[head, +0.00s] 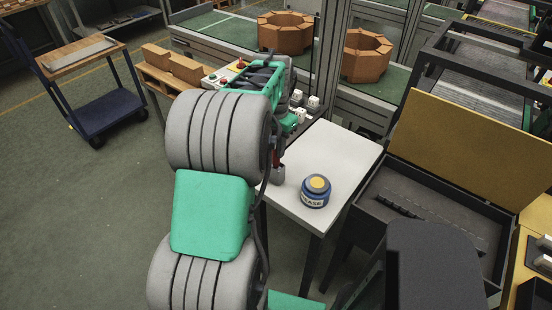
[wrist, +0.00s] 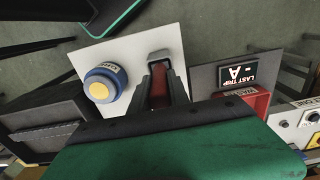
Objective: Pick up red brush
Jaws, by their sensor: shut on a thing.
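My gripper (wrist: 160,75) is shut on a narrow red thing, the red brush (wrist: 158,89), which shows between the fingers in the wrist view. A grey block-like piece shows at the fingertips, and I cannot tell whether it belongs to the brush. In the head view a bit of the red brush (head: 276,159) shows beside my arm at the left side of the white table (head: 345,148). My arm hides most of the gripper there. I cannot tell whether the brush touches the tabletop.
A blue grease jar with a yellow lid (head: 316,191) stands on the table near its front edge. An open dark case with a yellow lid (head: 470,135) is to the right. A control panel with buttons (head: 230,73) is behind my arm. The table's right part is clear.

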